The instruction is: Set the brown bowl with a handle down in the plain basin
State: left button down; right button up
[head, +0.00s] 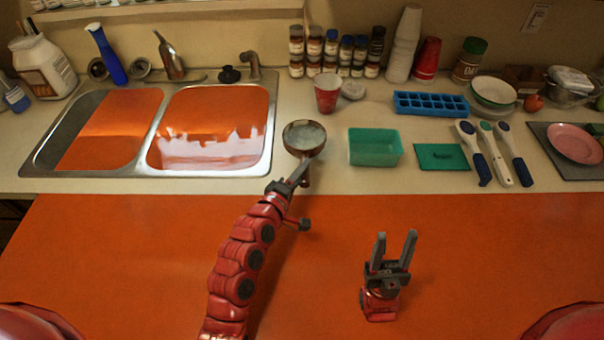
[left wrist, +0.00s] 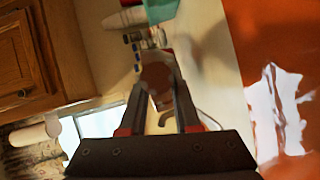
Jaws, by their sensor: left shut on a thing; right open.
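The brown bowl (head: 304,137) has a pale inside and is just right of the sink, over the counter's front part. My left gripper (head: 301,170) is shut on it at its near side. In the left wrist view the bowl (left wrist: 158,76) shows as a dark brown shape between the fingers. Whether the bowl touches the counter is hard to tell. The sink has a left basin (head: 112,128) with an orange, partly grey inside, and a right basin (head: 215,110) with orange and jagged white patches. My right gripper (head: 394,250) is open and empty over the orange front surface.
A red cup (head: 327,92) stands behind the bowl. A green tub (head: 375,147) is to its right. The orange front surface (head: 480,240) is largely clear.

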pick_arm(q)
jog(key=shift+w+r, duration=0.1)
jog(key=shift+w, duration=0.25)
jog(key=shift+f, duration=0.25)
notch_tip(320, 180, down, 3)
jog(key=shift+r+p, duration=0.1)
jog(key=shift+p, duration=0.5)
jog(key=shift+f, duration=0.2)
jog(key=shift+f+b, duration=0.15)
jog(key=shift+b, duration=0.15)
jog(key=c, duration=0.6)
grip_release()
